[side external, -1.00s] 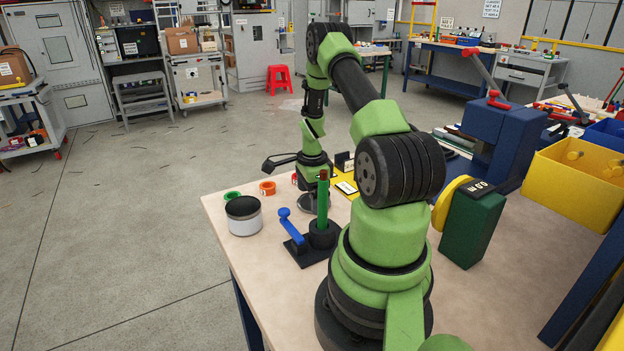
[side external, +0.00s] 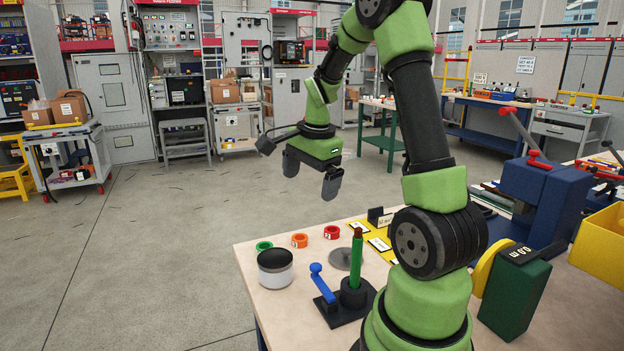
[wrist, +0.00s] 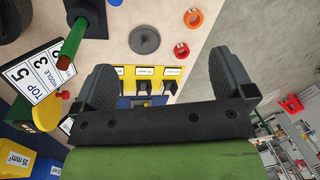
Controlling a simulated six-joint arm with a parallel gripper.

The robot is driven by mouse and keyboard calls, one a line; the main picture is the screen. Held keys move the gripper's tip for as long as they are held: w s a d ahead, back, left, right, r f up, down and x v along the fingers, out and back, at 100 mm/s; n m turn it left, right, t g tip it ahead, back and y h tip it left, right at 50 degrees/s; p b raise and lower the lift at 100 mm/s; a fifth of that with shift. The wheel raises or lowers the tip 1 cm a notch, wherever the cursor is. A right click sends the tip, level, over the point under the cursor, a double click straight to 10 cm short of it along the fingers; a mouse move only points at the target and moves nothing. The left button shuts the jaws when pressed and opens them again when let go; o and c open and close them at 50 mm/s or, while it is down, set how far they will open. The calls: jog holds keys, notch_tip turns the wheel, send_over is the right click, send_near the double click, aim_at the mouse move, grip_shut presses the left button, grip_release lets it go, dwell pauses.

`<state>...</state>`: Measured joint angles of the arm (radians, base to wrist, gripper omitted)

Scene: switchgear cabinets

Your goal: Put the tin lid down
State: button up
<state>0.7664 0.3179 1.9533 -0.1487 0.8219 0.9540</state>
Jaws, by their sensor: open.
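The tin lid (side external: 345,259), a flat grey disc with a small knob, lies on the bench top behind the green upright rod. It also shows in the wrist view (wrist: 145,40), with nothing holding it. The tin (side external: 275,268), white with a dark upper band, stands to its left near the bench edge, apart from the lid. My gripper (side external: 312,178) is open and empty, well above the bench. In the wrist view my gripper (wrist: 163,72) has its two fingers wide apart with nothing between them.
Green (side external: 264,246), orange (side external: 299,240) and red (side external: 332,232) rings lie along the bench's far edge.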

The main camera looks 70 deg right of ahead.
jog(key=a+r+n+t, duration=0.2)
jog(key=a+r+n, duration=0.4)
jog(key=a, duration=0.3)
jog(key=s+a+r+n+t+y, duration=0.1)
jog(key=s+a+r+n, duration=0.1)
jog(key=s+a+n, duration=0.2)
jog(key=s+a+r+n+t+y, duration=0.2)
jog(key=s+a+n, duration=0.2)
jog(key=a+n, duration=0.4)
jog(key=shift+a+n, duration=0.4)
jog(key=shift+a, duration=0.7)
